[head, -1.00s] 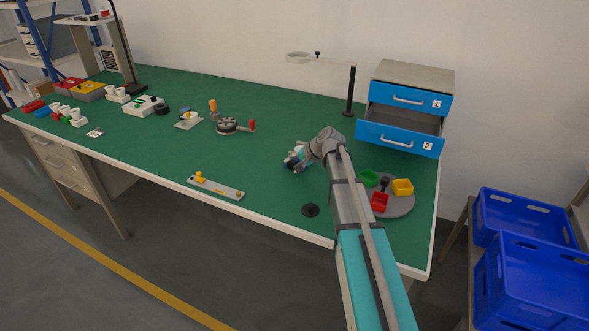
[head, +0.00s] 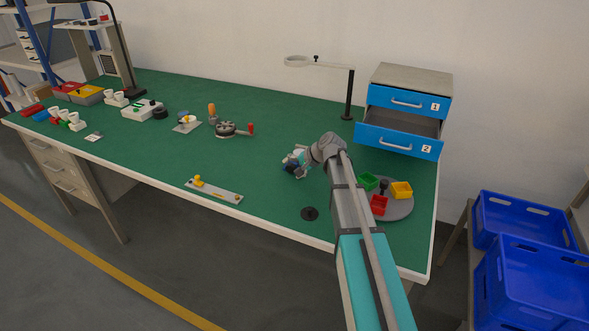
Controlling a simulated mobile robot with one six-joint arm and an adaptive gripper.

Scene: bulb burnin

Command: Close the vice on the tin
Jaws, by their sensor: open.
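My gripper (head: 293,164) is at the end of my arm, over the middle right of the green bench top. It is open, small in the picture and partly behind my wrist. Dark blue shows at its fingertips, and I cannot tell whether this is finger or a thing below. I cannot clearly make out the vice or the tin. A round grey device with a red-handled lever (head: 226,129) stands on the bench left of my gripper, apart from it. An upright orange handle (head: 212,110) is just behind it.
A round tray (head: 401,209) with small green, red and yellow bins lies right of my arm. A drawer cabinet (head: 412,76) with drawer 2 pulled out and a ring lamp (head: 349,95) stand behind.

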